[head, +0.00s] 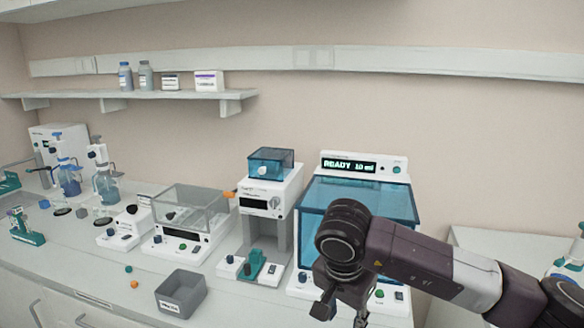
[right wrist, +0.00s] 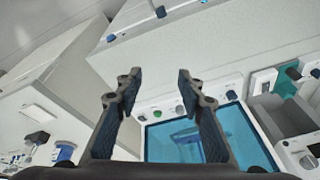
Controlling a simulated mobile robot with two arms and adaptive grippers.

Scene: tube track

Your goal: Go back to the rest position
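My right gripper (head: 341,308) hangs at the end of the dark arm coming in from the right in the head view, in front of the machine with the blue see-through cover (head: 330,204). In the right wrist view the right gripper (right wrist: 156,84) has its two fingers well apart with nothing between them. The blue cover (right wrist: 200,130) shows below and between the fingers there. The arm hides part of the machine's lower right front in the head view. My left gripper is not in view.
The machine's display (head: 349,165) reads "READY 10 ml". To its left stand a dispenser with a blue top box (head: 270,163), a clear-lidded machine (head: 188,208) and bottle dispensers (head: 103,165). A grey bin (head: 181,293) sits near the front edge, with small coloured balls (head: 134,284) beside it.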

